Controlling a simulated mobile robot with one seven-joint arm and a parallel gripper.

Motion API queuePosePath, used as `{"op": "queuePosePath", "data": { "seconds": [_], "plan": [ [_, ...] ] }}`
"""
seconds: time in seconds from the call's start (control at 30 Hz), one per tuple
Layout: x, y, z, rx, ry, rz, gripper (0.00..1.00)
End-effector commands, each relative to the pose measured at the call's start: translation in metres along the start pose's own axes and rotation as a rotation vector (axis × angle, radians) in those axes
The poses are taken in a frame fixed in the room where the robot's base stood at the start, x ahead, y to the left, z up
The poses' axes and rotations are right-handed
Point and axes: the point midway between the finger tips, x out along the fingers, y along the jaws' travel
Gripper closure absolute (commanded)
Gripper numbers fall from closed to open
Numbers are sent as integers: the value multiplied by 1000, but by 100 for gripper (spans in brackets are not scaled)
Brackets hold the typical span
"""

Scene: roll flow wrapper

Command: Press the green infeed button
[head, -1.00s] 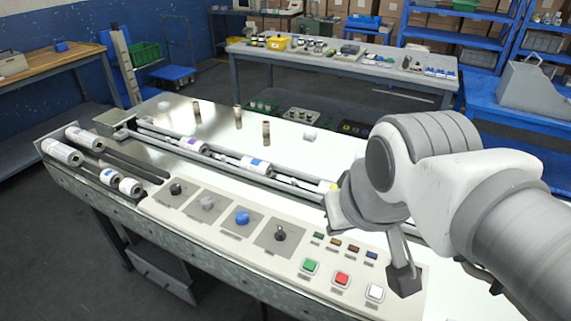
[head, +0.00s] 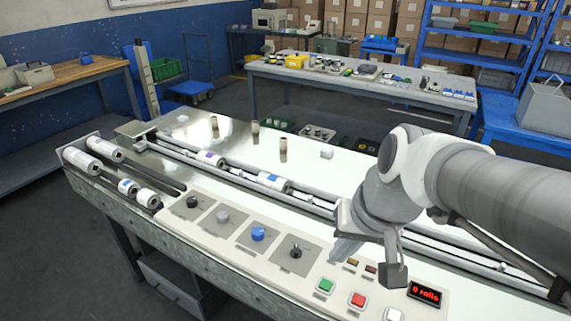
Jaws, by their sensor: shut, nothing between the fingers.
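My gripper (head: 343,250) hangs above the panel, just beyond and slightly right of the green button in the picture. Its fingers look shut and empty, pointing down, and appear apart from the button. The finger ends are small and partly blend with the panel.
A red button (head: 357,300) and a white button (head: 393,314) sit right of the green one. A black knob (head: 295,251) and a blue knob (head: 258,234) are to the left. A display (head: 425,295) reads "0 rolls". White rolls (head: 273,182) lie along the rail.

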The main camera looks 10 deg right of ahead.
Motion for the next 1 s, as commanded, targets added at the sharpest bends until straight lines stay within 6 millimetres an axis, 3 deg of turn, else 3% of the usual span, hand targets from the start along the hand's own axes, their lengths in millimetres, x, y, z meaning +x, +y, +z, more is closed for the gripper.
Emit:
{"op": "queuePosePath", "data": {
  "seconds": [0.1, 0.5, 0.7, 1.0],
  "plan": [
    [36, 4, -9, 130, -91, -63, 100],
    [124, 20, -45, 810, -308, -353, 100],
    [147, 31, -60, 1033, -345, -458, 100],
    [153, 34, -65, 1096, -352, -489, 100]
  ]
}}
